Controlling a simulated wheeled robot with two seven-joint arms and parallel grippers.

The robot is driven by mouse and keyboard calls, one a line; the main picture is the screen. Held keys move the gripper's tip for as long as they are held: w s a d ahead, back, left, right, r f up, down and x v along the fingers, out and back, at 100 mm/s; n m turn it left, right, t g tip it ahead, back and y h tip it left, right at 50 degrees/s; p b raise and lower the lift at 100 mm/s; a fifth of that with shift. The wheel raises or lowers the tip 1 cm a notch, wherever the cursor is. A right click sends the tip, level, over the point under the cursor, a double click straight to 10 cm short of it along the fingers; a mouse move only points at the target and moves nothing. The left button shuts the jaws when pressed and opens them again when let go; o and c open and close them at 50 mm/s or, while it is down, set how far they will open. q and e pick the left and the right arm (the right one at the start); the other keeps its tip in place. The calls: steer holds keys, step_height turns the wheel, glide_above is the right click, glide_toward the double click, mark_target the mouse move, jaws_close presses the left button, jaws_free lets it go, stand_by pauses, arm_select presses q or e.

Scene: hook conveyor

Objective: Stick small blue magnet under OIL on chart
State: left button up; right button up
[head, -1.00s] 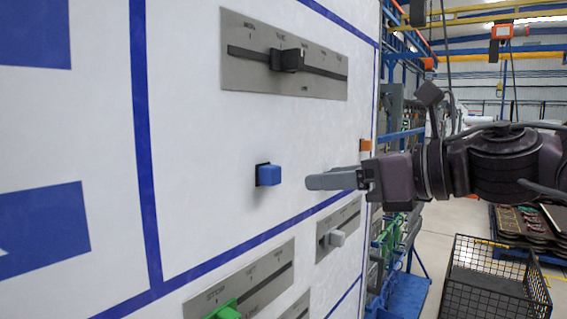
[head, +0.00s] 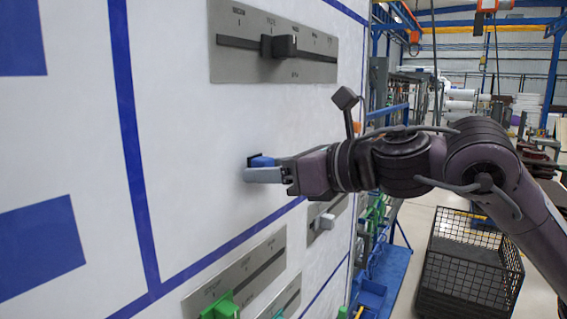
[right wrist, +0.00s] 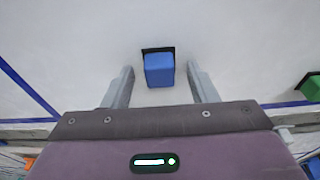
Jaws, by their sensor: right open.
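The small blue magnet (head: 261,160) sticks out from the white chart (head: 190,130), on a small black backing. In the right wrist view the magnet (right wrist: 159,70) lies between the two grey fingers of my right gripper (right wrist: 163,82), with a gap on each side. The right gripper (head: 264,174) is open, and its near finger covers the lower part of the magnet in the head view. I cannot read the word OIL anywhere on the chart. My left gripper is not in view.
A grey slider plate with a black knob (head: 282,46) is above the magnet. Lower plates carry a white knob (head: 323,221) and a green knob (head: 221,308). Blue lines divide the chart. A black wire crate (head: 470,262) stands on the floor at right.

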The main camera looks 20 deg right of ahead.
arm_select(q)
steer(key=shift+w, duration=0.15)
arm_select(e)
steer(key=shift+s, duration=0.1)
steer(key=shift+c, duration=0.2)
steer(key=c, duration=1)
steer(key=o, duration=0.3)
steer(key=shift+c, duration=1.2)
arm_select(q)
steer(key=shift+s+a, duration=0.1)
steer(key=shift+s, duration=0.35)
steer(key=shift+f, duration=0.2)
arm_select(e)
steer(key=shift+d, duration=0.1)
